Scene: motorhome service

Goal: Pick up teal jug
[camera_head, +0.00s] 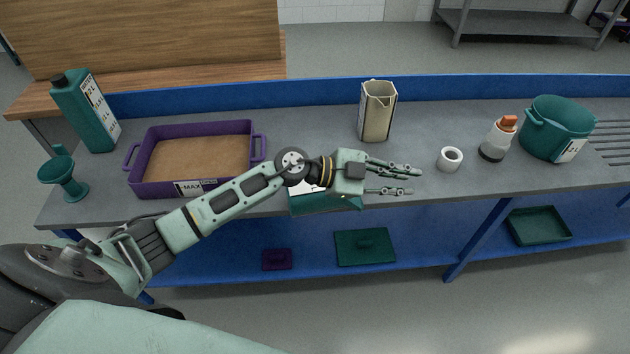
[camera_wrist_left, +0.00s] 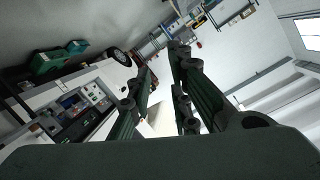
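A large teal bottle-shaped jug (camera_head: 88,112) with a dark cap and a white label stands upright at the left back of the grey bench. A round teal pot-like vessel (camera_head: 556,128) with side handles and a label stands at the right. I cannot tell for certain which the task calls the jug. My left gripper (camera_head: 414,181) is over the front middle of the bench, fingers pointing right, apart and empty. It is far from both vessels. In the left wrist view its dark fingers (camera_wrist_left: 160,100) are spread. My right gripper is out of view.
A purple tray (camera_head: 192,126) and a teal funnel-like cup (camera_head: 64,174) are at left. A beige carton-like container (camera_head: 377,112) stands behind my gripper. A white roll (camera_head: 449,159) and an orange-topped bottle (camera_head: 498,138) are to its right. A teal-and-white item (camera_head: 325,203) is partly hidden under my wrist.

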